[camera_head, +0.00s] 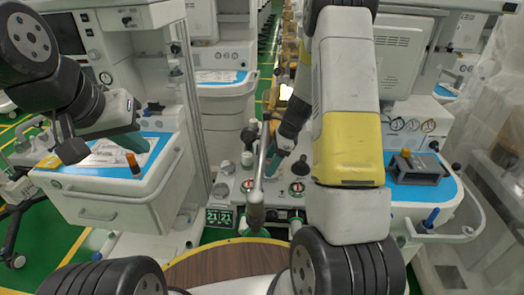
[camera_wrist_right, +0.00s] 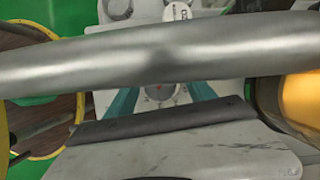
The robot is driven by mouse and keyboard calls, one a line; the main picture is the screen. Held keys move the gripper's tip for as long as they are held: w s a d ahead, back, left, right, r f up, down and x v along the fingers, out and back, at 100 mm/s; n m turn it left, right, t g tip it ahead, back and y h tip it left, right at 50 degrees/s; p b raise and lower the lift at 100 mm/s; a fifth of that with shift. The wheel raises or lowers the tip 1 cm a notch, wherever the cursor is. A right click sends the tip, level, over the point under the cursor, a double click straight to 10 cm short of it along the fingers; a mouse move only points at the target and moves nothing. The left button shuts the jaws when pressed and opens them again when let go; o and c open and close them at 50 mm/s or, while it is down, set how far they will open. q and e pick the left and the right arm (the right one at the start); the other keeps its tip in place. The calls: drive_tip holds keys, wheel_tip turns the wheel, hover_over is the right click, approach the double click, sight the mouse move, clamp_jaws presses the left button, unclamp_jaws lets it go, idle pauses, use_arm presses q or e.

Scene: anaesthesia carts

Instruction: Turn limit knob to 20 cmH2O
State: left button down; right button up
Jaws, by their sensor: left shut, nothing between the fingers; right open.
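The limit knob (camera_wrist_right: 160,92) is a pale round dial with a small red mark and ticks around it in the right wrist view. A thick grey metal bar (camera_wrist_right: 160,50) crosses in front and hides its upper part. The teal fingers of my right gripper (camera_wrist_right: 160,98) stand apart, one on each side of the knob; whether they touch it I cannot tell. In the head view my right gripper (camera_head: 273,168) is low over the central panel, partly hidden by the bar. My left gripper (camera_head: 136,143) is shut and empty above the left cart's blue top.
A left cart (camera_head: 115,205) with a drawer carries an orange-topped vial (camera_head: 133,163). A right cart has a dark box (camera_head: 418,167) on its blue mat. A green-digit display (camera_head: 219,217) sits at the panel's front left. The metal bar stands close to my right gripper.

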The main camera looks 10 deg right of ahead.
drive_tip(key=shift+f, duration=0.15)
drive_tip(key=c, duration=1.4)
drive_tip(key=shift+o, duration=0.2)
drive_tip(key=shift+m+t, duration=0.3)
drive_tip(key=shift+m, duration=0.5)
drive_tip(key=o, duration=1.4)
drive_tip(key=shift+c, duration=0.2)
drive_tip(key=w+v, duration=0.1)
drive_tip(key=v, duration=0.6)
drive_tip(key=shift+s+r, duration=0.45)
drive_tip(key=shift+s, duration=0.1)
